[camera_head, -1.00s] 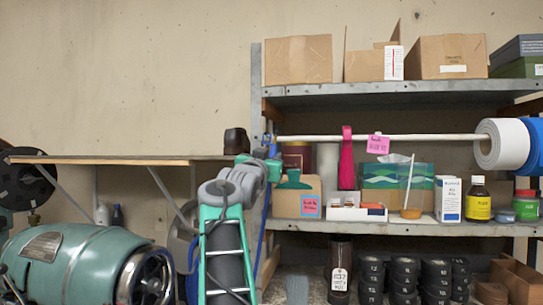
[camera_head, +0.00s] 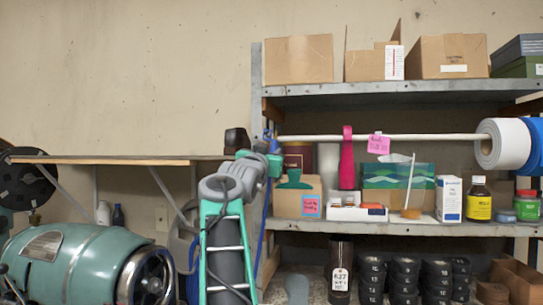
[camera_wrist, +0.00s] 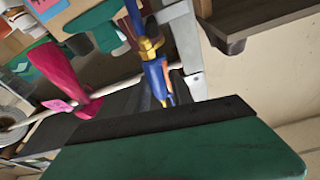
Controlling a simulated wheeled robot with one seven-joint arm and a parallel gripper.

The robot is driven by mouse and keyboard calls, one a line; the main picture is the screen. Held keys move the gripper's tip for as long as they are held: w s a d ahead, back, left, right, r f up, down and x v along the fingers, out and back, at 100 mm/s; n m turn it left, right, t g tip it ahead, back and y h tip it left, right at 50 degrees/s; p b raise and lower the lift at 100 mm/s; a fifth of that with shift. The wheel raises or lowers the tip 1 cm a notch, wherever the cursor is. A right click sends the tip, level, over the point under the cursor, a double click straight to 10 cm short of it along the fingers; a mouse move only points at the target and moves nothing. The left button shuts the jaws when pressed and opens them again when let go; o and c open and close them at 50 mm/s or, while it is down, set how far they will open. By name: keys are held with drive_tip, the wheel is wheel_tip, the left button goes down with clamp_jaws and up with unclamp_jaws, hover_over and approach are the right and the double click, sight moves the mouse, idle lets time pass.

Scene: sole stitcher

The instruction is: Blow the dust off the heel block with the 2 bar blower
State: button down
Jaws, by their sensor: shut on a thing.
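The heel block (camera_head: 236,141) is a dark brown, rounded block standing near the right end of the brown wall plank in the head view. It also shows upside down at the plank's end in the wrist view (camera_wrist: 230,42). My gripper (camera_head: 271,156) is just right of the plank's end, in front of the rack's left post. It is shut on the blower, a blue body with a brass fitting (camera_wrist: 155,70). In the head view only a small blue part of the blower (camera_head: 267,140) shows above my gripper. The blower is apart from the heel block. Dust is too fine to see.
The wall plank (camera_head: 120,160) runs left. A metal rack (camera_head: 400,88) on the right holds cartons, bottles and a rod with a white roll (camera_head: 500,143). A blue hose (camera_head: 263,225) hangs beside my arm. A green machine (camera_head: 70,260) stands lower left.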

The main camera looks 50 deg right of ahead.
drive_tip(key=shift+w+a+r, duration=0.1)
drive_tip(key=shift+a, duration=0.1)
drive_tip(key=s+a+b, duration=0.5)
drive_tip(key=a+b, duration=0.1)
drive_tip(key=a, duration=0.5)
drive_tip(key=shift+a, duration=0.4)
idle(0.3)
